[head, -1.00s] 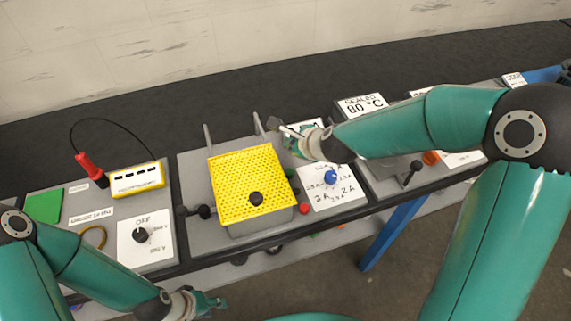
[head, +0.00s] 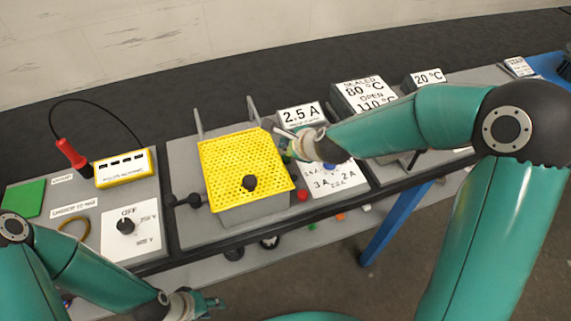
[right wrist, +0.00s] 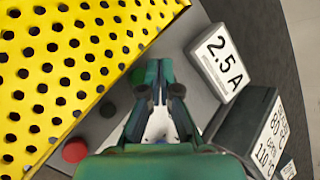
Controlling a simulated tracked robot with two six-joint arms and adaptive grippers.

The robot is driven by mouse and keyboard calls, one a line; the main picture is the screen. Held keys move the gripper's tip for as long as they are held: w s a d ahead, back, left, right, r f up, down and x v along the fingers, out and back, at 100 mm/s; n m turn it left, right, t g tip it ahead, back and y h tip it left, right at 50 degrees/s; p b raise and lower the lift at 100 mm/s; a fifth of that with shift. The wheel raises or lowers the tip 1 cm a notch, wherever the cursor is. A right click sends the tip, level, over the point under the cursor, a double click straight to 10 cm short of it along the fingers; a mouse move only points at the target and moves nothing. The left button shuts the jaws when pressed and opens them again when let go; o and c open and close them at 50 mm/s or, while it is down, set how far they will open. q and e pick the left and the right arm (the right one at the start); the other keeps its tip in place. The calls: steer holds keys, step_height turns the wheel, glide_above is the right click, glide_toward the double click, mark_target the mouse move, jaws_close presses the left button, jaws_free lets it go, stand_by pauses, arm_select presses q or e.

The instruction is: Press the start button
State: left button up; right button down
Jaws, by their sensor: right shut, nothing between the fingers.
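My right gripper (head: 284,141) is shut and empty, at the right edge of the perforated yellow cover (head: 228,165). In the right wrist view, its fingertips (right wrist: 158,70) point at the grey panel between the cover and the 2.5 A sign. A green button (right wrist: 137,74) shows partly behind the fingers; whether they touch it I cannot tell. A dark button (right wrist: 108,109) and a red button (right wrist: 74,150) lie in line with it. The red button also shows in the head view (head: 302,195). My left gripper (head: 208,303) is low, in front of the bench; its jaws are unclear.
The 2.5 A sign (head: 301,115) stands behind my right gripper, with the 80 °C sign (head: 362,92) to its right. A dial panel (head: 340,181) is partly under my right forearm. A dial (head: 126,226) is at left.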

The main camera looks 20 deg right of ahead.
mark_target(286, 159)
arm_select(q)
steer(key=shift+f+b, duration=0.6)
steer(key=shift+f, duration=0.5)
arm_select(e)
steer(key=shift+f, duration=1)
arm_select(q)
steer(key=shift+f+b, duration=0.4)
steer(key=shift+b, duration=0.05)
arm_select(e)
steer(key=shift+f, duration=0.35)
arm_select(q)
steer(key=shift+f+b, duration=0.6)
arm_select(e)
steer(key=shift+f, duration=0.55)
arm_select(q)
steer(key=shift+r, duration=0.1)
arm_select(e)
steer(key=shift+r, duration=0.1)
arm_select(q)
steer(key=shift+r+p, duration=0.8)
steer(key=shift+p, duration=0.15)
arm_select(e)
steer(key=shift+r, duration=0.9)
step_height(286, 159, up, 5)
steer(key=p, duration=0.4)
steer(key=shift+p, duration=0.35)
arm_select(q)
step_height(286, 159, up, 5)
steer(key=shift+f, duration=0.15)
